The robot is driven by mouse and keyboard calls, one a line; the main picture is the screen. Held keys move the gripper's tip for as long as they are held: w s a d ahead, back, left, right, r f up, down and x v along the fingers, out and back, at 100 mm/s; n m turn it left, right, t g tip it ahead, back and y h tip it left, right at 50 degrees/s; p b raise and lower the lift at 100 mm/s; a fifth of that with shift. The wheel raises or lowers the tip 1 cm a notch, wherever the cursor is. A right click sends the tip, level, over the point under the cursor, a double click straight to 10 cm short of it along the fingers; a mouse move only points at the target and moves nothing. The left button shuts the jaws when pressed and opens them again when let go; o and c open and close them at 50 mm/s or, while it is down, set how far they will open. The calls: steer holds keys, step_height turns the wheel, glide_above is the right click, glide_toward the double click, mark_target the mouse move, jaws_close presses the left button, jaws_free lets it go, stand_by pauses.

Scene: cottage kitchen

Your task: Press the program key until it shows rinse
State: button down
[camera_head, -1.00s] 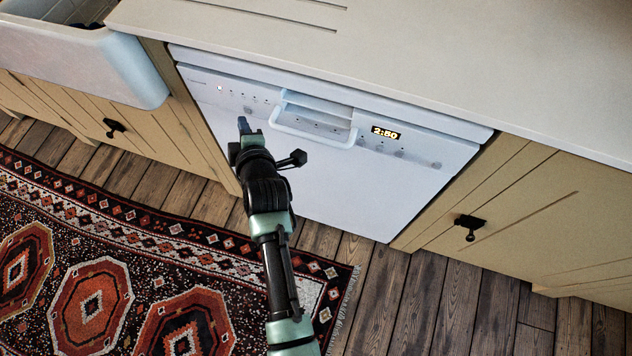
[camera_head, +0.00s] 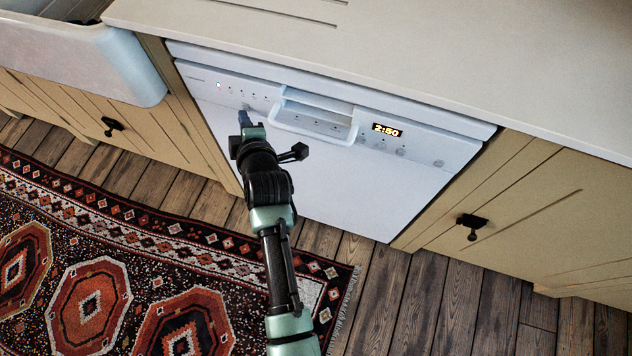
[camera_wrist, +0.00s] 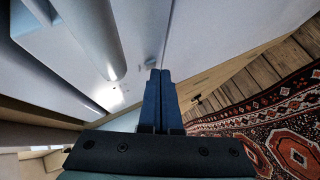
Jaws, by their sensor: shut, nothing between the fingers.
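The white dishwasher (camera_head: 330,180) has a control panel along its top front. A round key (camera_head: 247,107) sits on the panel's left part, below a row of small indicators. The leftmost indicator (camera_head: 219,86) is lit; its label is too small to read. The display (camera_head: 387,130) shows 2:50. My gripper (camera_head: 244,117) is shut and empty, its blue fingertips right at the lower edge of that key. I cannot tell whether they touch it. In the wrist view the closed fingertips (camera_wrist: 160,72) point at the white front, largely covering the key area.
A recessed handle (camera_head: 315,123) juts from the panel just right of my gripper. More small buttons lie near the display. A worktop (camera_head: 420,60) overhangs above, a white sink (camera_head: 80,60) is at left, and a patterned rug (camera_head: 120,270) covers the floor.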

steer(key=shift+w, duration=0.2)
stand_by(0.6)
steer(key=shift+s, duration=0.1)
steer(key=shift+s+a, duration=0.15)
steer(key=shift+s, duration=0.35)
steer(key=s+a+p, duration=0.2)
steer(key=s+p, duration=0.2)
steer(key=s, duration=0.1)
steer(key=shift+s+p, duration=0.35)
stand_by(2.4)
